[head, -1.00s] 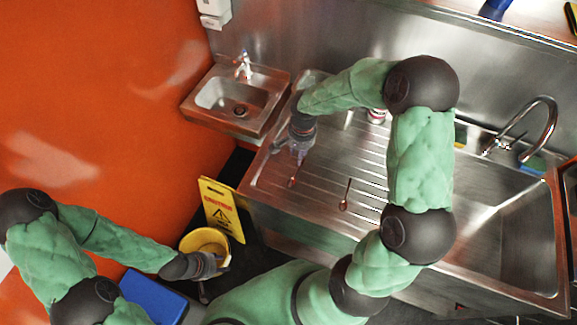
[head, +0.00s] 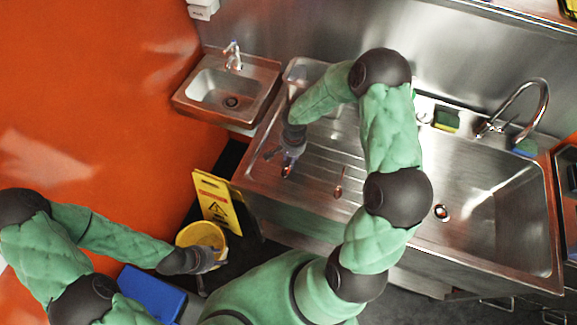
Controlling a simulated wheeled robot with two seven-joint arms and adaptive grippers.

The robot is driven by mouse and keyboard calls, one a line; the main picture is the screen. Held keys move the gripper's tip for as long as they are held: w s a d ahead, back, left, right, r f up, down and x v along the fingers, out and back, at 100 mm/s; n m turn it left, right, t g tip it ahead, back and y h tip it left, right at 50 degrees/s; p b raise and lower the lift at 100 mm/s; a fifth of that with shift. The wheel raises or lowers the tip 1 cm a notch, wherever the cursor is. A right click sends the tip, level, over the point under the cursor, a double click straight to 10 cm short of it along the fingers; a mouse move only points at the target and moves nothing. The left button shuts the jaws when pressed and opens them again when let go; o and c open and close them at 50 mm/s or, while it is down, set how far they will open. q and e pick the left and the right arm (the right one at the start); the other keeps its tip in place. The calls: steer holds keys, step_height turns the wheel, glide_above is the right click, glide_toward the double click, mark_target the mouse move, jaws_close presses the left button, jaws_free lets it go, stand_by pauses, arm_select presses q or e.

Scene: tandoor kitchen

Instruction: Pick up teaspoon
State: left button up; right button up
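A reddish, copper-coloured teaspoon (head: 340,183) lies on the ribbed steel drainboard, apart from my grippers. A second small reddish utensil (head: 287,171), partly hidden, shows right at the tip of my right gripper (head: 289,160). My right gripper points down over the left part of the drainboard. I cannot tell whether its fingers are open or touch that utensil. My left gripper (head: 208,261) is low at the left, by the yellow bucket and well away from the drainboard. Its fingers are too small to read.
The drainboard (head: 322,150) joins a deep sink (head: 490,225) with a tall tap (head: 541,100) on the right. A small hand basin (head: 228,90) is at the back left. A yellow sign (head: 215,200), yellow bucket (head: 201,232) and blue box (head: 152,293) stand on the floor.

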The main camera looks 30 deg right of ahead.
jaws_close()
steer(key=shift+r, duration=0.1)
